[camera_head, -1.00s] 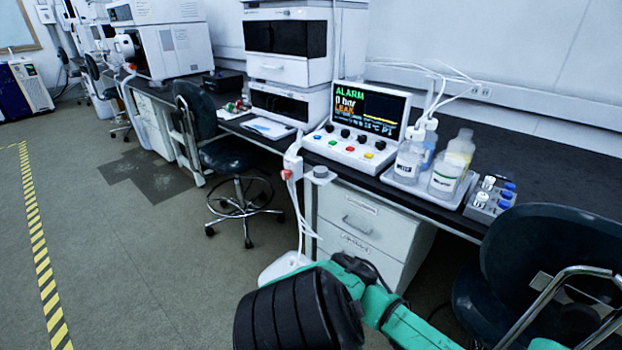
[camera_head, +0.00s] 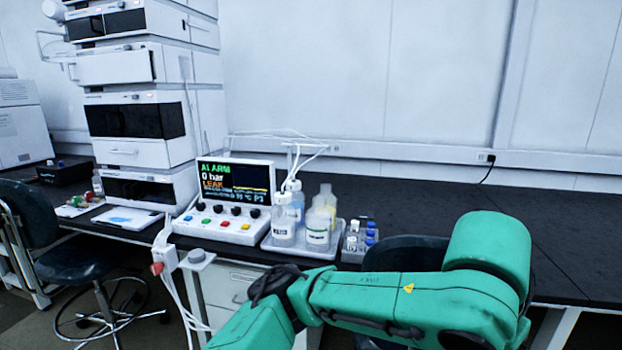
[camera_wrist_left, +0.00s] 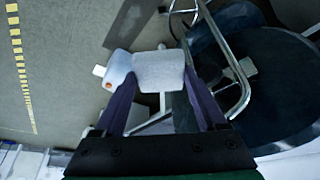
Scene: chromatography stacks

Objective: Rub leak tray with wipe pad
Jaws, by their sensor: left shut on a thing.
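In the left wrist view, my left gripper (camera_wrist_left: 160,88) is shut on a pale, whitish wipe pad (camera_wrist_left: 158,72), held between its two dark fingers. A rounded, roll-like pale part (camera_wrist_left: 118,68) with an orange spot shows at the pad's left side. The head view does not show this gripper or the pad. A flat pale tray-like piece (camera_head: 122,218) with a bluish patch lies on the bench in front of the instrument stack (camera_head: 138,110); I cannot tell for sure that it is the leak tray. My right gripper is not in view.
A control panel (camera_head: 222,230) shows ALARM and LEAK. Right of it, a bottle tray (camera_head: 285,250) holds bottles beside a vial rack (camera_head: 357,243). A stool (camera_head: 75,255) stands at the left. The black bench (camera_head: 420,210) is bare at the back right. A dark chair (camera_wrist_left: 275,85) is below my left gripper.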

